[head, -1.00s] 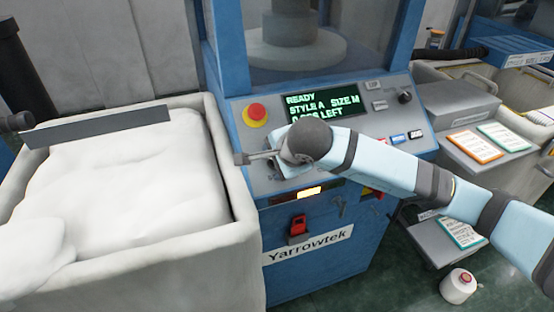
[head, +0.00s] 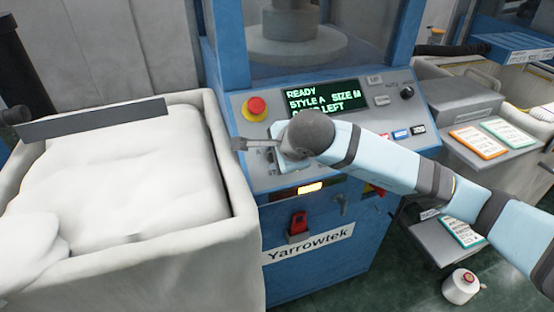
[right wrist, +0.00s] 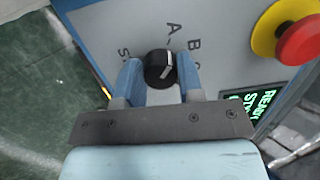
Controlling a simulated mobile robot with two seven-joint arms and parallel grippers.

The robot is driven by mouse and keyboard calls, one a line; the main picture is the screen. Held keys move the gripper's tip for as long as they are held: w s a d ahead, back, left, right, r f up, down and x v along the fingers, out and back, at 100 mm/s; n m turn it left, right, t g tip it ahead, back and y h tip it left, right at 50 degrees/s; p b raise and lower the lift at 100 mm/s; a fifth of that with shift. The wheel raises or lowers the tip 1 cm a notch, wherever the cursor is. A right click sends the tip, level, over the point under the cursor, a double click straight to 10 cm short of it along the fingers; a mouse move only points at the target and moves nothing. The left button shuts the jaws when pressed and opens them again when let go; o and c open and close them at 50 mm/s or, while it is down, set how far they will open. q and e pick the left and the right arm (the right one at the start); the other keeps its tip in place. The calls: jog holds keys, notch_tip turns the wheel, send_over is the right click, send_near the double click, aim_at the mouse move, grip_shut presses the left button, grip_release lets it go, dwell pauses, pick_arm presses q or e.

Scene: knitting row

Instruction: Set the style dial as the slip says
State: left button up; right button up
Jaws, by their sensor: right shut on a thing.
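The black style dial (right wrist: 156,72) with a white pointer line shows in the right wrist view, among printed letters including A and B. My right gripper (right wrist: 159,64) is shut on the dial, one blue finger on each side. In the head view my right arm hides the dial. The green-lettered display (head: 323,98) reads READY, STYLE A, SIZE M, with a partly covered last line. Framed cards lie at the right, an orange one (head: 478,142) and a green one (head: 508,134); their text is too small to read. My left gripper is not in view.
A red stop button (head: 257,104) on a yellow base sits left of the display. A pale bin (head: 245,235) of white material stands at the left. Other buttons (head: 402,135) line the panel. A teal-framed card (head: 462,231) and a white cone (head: 460,287) are lower right.

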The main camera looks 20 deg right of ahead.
jog(key=m+b, duration=0.3)
jog(key=shift+f, duration=0.25)
jog(key=shift+r+m+t+b, duration=0.15)
jog(key=shift+m+t+b, duration=0.15)
jog(key=shift+m+b, duration=0.85)
jog(key=shift+m, duration=0.45)
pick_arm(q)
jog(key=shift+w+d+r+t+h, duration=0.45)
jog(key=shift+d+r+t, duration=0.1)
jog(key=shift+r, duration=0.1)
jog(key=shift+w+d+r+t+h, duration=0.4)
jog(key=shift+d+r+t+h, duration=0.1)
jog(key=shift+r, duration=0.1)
pick_arm(e)
jog(key=shift+r, duration=0.1)
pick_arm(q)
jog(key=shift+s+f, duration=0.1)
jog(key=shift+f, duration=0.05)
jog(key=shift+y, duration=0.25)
pick_arm(e)
jog(key=o, duration=0.9)
